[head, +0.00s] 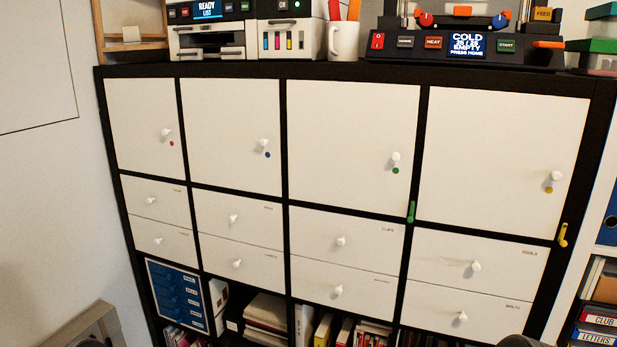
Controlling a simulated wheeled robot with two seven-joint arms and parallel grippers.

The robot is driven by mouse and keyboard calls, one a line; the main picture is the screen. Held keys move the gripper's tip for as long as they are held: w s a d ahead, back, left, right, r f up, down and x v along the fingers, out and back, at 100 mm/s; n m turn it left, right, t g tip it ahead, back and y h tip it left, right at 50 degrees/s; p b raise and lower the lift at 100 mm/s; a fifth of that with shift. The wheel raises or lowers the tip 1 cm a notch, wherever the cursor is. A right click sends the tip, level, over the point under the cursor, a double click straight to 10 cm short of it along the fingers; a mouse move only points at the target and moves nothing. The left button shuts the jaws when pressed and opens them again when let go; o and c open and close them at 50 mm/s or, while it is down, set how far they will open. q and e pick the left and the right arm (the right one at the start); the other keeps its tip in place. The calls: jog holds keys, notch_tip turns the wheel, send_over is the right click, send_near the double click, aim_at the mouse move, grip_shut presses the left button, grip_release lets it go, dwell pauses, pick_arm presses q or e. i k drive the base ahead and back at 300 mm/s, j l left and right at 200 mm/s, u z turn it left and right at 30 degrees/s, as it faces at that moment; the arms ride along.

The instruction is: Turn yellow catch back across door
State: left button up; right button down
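The yellow catch (563,235) is on the black shelf frame, at the lower right corner of the far-right white door. It stands nearly upright, slightly tilted, and appears to lie on the frame beside the door rather than across it. The yellow-dot door (500,155) looks closed, flush with its neighbours. It has a white knob (555,176) with a yellow dot (549,190) just below. Neither gripper can be made out. A small dark rounded shape shows at the bottom edge, right of centre, and I cannot tell what it is.
A green catch (411,212) stands upright on the frame beside the green-dot door (345,140). White drawers (475,265) with knobs sit below the doors. A mug (343,40) and machines (466,42) stand on top. Another shelf (600,290) is close on the right.

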aim_at(563, 243)
jog(key=z, duration=1.4)
